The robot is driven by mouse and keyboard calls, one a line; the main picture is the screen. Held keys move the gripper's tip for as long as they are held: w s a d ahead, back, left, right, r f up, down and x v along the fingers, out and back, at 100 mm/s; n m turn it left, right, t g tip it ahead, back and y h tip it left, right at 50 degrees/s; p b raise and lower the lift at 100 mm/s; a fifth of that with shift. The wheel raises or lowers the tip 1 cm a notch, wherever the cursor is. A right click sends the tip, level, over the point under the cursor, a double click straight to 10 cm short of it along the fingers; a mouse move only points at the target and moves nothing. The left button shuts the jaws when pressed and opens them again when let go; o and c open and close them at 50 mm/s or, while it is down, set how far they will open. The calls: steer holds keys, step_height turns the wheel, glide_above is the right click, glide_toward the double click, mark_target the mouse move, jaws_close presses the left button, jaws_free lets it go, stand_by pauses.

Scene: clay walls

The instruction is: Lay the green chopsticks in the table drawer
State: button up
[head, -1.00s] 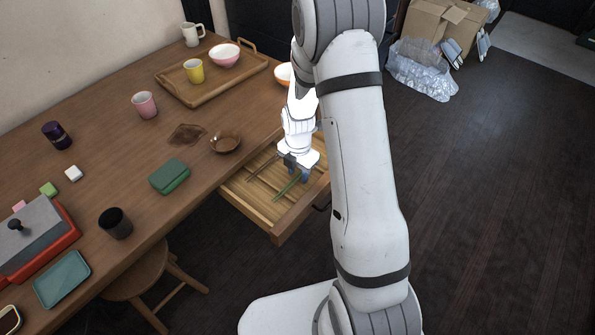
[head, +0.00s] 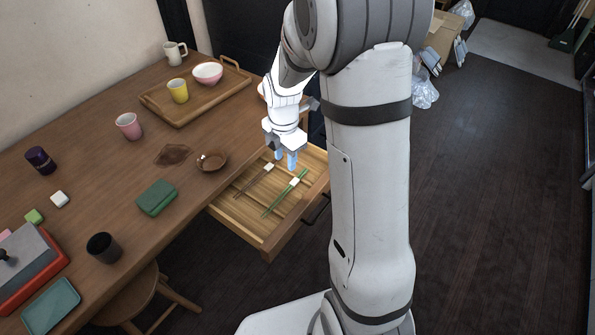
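The green chopsticks (head: 276,202) lie in the open table drawer (head: 241,229), banded with a white wrap near their far end. They lie to the right of a pair of brown chopsticks that also has a white wrap. My gripper (head: 286,160) is above the far part of the drawer, its two bluish fingers apart and pointing down. Nothing shows between the fingers, and they are clear of the green chopsticks.
Brown chopsticks (head: 252,182) lie in the drawer's left part. On the table are a brown bowl (head: 211,162), a green case (head: 156,198), a black cup (head: 103,247) and a wooden tray (head: 199,108) with a yellow cup and pink bowl. A stool (head: 135,296) stands below.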

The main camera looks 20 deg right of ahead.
steer(key=s+r+m+t, duration=0.1)
steer(key=s+r+m, duration=0.5)
steer(key=s+m, duration=0.3)
steer(key=s+r+m+t, duration=0.1)
steer(key=s+r+m, duration=0.6)
steer(key=s+m, duration=0.3)
steer(key=m, duration=0.4)
steer(key=shift+a, duration=0.3)
steer(key=shift+r, duration=0.2)
step_height(320, 180, up, 7)
steer(key=p, duration=0.6)
steer(key=shift+p, duration=0.3)
steer(key=shift+s, duration=0.1)
steer(key=shift+c, duration=0.5)
